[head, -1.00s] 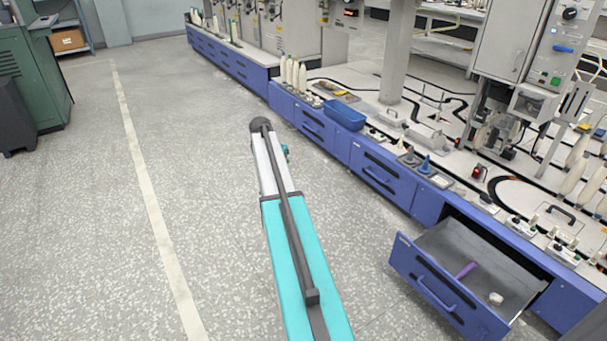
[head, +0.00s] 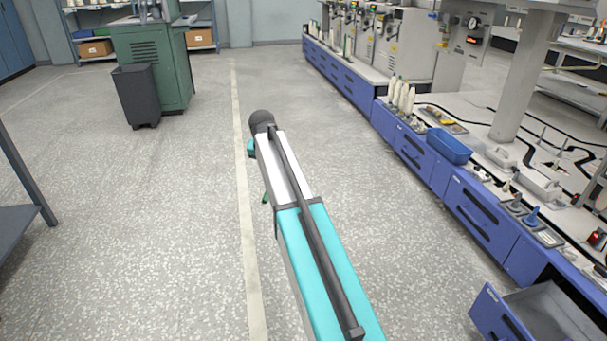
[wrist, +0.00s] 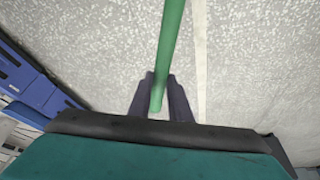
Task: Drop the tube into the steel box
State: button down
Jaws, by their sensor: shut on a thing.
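The tube (wrist: 170,45) is green, long and thin. In the wrist view it runs from the top edge down between the dark fingers of my gripper (wrist: 160,88), which is shut on it over bare floor. In the head view my arm hides the gripper; a small green end of the tube (head: 265,198) shows beside the arm. I cannot pick out a steel box for certain; an open drawer with a grey metal inside (head: 548,312) is cut by the bottom right edge.
A dark bin (head: 135,95) stands by a green cabinet (head: 160,62) at the back left. A grey table (head: 25,210) is at the left edge. The floor between is clear.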

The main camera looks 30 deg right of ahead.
jog(key=shift+s+a+r+n+t+y, duration=0.15)
jog(key=shift+s+a+r+n+y, duration=0.45)
jog(key=shift+s+a+n, duration=1.6)
jog(key=shift+s+a+r+n+t+y, duration=0.3)
jog(key=shift+s+a+r, duration=0.55)
jog(key=shift+a, duration=2.95)
jog(key=shift+s+a+r+n+t+y, duration=0.1)
jog(key=shift+s+a+r+n+y, duration=0.9)
jog(key=shift+a, duration=2)
jog(key=s+r+p, duration=0.3)
jog(key=r+p, duration=0.8)
jog(key=r, duration=0.1)
jog(key=s+r+p, duration=0.3)
jog(key=r+p, duration=0.9)
jog(key=s+r+h+p, duration=0.1)
jog(key=s+r+p, duration=0.3)
jog(key=r+p, duration=0.8)
jog(key=shift+r, duration=0.5)
